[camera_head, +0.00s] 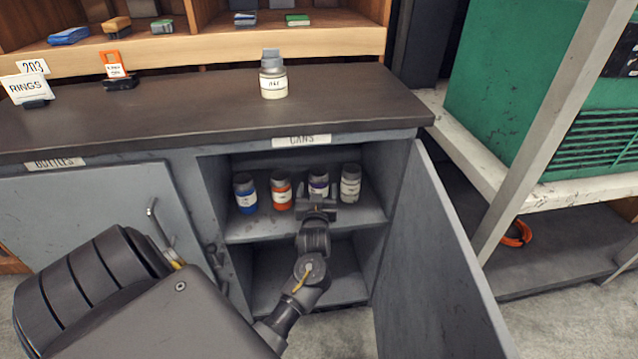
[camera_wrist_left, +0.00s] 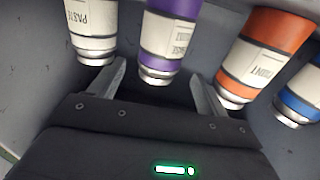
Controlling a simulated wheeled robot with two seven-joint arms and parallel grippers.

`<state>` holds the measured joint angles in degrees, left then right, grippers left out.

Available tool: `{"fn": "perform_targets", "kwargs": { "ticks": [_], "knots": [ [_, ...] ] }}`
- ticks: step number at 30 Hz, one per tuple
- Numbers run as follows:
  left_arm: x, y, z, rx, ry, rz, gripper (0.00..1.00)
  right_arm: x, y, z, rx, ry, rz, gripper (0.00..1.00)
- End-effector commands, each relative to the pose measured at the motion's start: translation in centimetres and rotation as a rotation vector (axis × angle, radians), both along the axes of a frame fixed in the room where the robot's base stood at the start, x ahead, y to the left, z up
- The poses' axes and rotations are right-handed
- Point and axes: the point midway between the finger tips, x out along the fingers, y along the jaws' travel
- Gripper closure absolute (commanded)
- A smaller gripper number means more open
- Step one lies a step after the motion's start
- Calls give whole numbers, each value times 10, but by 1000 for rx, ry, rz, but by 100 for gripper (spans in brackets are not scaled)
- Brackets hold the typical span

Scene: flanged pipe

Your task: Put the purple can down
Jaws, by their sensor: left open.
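The purple can (camera_head: 318,184) stands upright on the upper shelf of the open cabinet, in a row with other cans. It also shows in the left wrist view (camera_wrist_left: 170,42), upside down in that picture, with a purple band and a white label. My left gripper (camera_head: 317,207) is at the front of this can and hides its lower part in the head view. In the left wrist view the gripper (camera_wrist_left: 162,85) is open, one finger on each side of the purple can, with gaps between. My right gripper is not in view.
A white can (camera_head: 350,184) stands close right of the purple one; an orange can (camera_head: 281,191) and a blue can (camera_head: 245,194) stand left. The open cabinet door (camera_head: 435,250) bounds the right side. A cream jar (camera_head: 273,82) stands on the counter (camera_head: 190,95).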

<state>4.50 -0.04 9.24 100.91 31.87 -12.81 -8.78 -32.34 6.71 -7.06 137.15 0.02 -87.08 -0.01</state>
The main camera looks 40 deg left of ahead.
Motion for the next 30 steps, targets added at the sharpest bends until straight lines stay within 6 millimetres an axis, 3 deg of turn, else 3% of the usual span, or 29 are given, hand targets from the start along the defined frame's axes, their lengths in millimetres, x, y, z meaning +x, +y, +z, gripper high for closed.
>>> {"fn": "perform_targets", "kwargs": {
  "ticks": [9, 21, 26, 30],
  "knots": [
    [-49, -42, 3, 0, -4, 0, 23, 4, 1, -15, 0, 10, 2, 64],
    [-64, -57, 1, -4, 6, -14, 23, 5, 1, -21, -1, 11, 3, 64],
    [-71, -88, -32, -87, 158, -180, 23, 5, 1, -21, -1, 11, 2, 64],
    [-110, -146, -87, -206, 461, -421, 23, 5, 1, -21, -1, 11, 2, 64]
  ]
}}
